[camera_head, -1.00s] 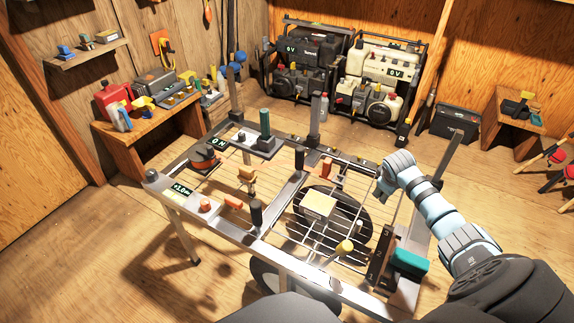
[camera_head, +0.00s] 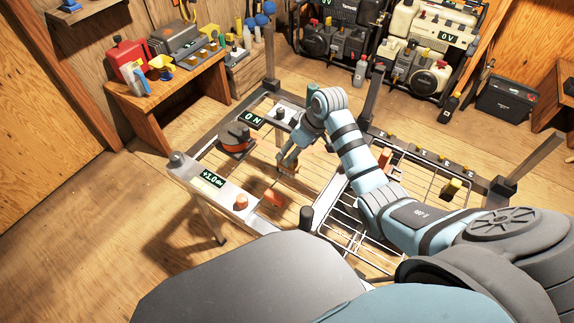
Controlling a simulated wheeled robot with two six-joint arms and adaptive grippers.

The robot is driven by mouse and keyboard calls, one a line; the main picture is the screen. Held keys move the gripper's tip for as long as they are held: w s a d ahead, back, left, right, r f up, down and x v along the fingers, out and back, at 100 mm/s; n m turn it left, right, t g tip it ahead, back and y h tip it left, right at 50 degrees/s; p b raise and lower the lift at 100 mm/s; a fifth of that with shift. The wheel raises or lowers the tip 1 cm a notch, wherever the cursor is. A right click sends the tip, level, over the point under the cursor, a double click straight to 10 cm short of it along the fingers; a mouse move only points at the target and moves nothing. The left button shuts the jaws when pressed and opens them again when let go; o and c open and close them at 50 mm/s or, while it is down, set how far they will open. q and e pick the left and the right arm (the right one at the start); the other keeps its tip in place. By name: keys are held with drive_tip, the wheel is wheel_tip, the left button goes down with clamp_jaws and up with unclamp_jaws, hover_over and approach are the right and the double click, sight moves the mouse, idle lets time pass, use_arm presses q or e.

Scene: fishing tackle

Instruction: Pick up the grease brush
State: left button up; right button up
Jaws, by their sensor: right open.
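My right gripper (camera_head: 287,160) reaches in from the right over the left part of the metal frame, its fingers pointing down and open. A small tan-orange piece (camera_head: 289,169) shows at its fingertips, mostly hidden by them. It may be the grease brush, but I cannot tell for sure, nor whether the fingers touch it. My left gripper is not in view.
The metal frame (camera_head: 185,169) carries a round dark-and-orange device (camera_head: 235,138), a red knob (camera_head: 241,202) and a dark upright post (camera_head: 306,218) near my arm. A wire grid (camera_head: 345,213) lies to the right. A wooden bench (camera_head: 165,105) stands at the back left.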

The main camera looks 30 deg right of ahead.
drive_tip(key=b+x, duration=0.1)
drive_tip(key=x, duration=0.1)
drive_tip(key=b+x, duration=0.1)
drive_tip(key=x, duration=0.2)
drive_tip(key=b+x, duration=0.2)
drive_tip(key=x, duration=0.1)
drive_tip(key=shift+s+d+f, duration=0.2)
drive_tip(key=shift+s+f, duration=0.1)
drive_tip(key=shift+w+f, duration=0.15)
drive_tip(key=shift+f, duration=0.1)
drive_tip(key=shift+r, duration=0.1)
drive_tip(key=c, duration=1.3)
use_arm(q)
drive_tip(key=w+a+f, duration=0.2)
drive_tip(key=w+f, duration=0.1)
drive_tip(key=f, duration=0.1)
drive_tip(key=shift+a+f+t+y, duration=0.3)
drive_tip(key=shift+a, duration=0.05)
use_arm(e)
drive_tip(key=shift+r, duration=0.1)
